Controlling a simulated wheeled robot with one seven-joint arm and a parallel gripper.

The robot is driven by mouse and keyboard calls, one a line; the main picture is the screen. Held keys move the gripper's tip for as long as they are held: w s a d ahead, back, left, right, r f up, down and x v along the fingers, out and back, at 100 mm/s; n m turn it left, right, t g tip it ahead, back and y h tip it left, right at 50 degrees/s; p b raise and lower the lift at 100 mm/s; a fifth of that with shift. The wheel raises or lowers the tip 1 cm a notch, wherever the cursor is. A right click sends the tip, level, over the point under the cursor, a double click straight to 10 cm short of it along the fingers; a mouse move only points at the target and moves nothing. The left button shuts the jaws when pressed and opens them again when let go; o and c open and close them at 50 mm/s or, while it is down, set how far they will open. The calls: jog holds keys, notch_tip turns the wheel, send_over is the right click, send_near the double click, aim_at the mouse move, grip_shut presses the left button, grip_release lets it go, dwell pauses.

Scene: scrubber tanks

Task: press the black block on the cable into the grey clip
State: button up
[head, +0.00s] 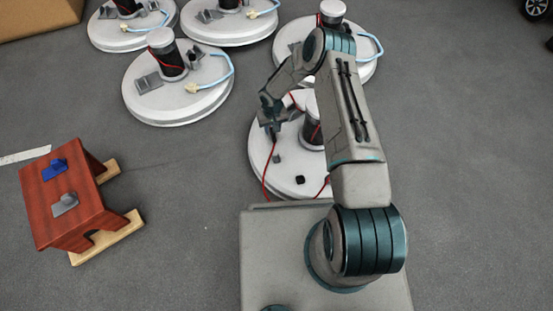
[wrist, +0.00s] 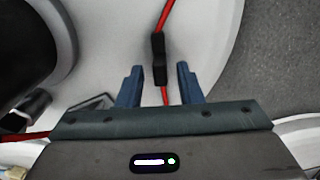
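The black block (wrist: 159,60) on the red cable (wrist: 166,15) shows in the wrist view, slightly beyond and between my fingertips. My gripper (wrist: 159,72) is open, with a gap on each side of the block. In the head view my gripper (head: 272,128) hangs over the left part of the nearest white round lid (head: 262,170), and the red cable (head: 268,165) runs below it toward the lid's front edge. The block is not clear there. A small grey piece (head: 277,158) on this lid may be the grey clip; I cannot tell.
A black post (head: 312,130) stands on the lid, partly behind my arm. A small black piece (head: 299,180) lies on the lid near its front. Several similar lids stand behind. A red wooden stool (head: 85,205) with a blue and a grey piece stands left; the floor between is clear.

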grip_shut()
jog(key=shift+r, duration=0.15)
jog(key=shift+r+p, duration=1.5)
jog(key=shift+r, duration=0.85)
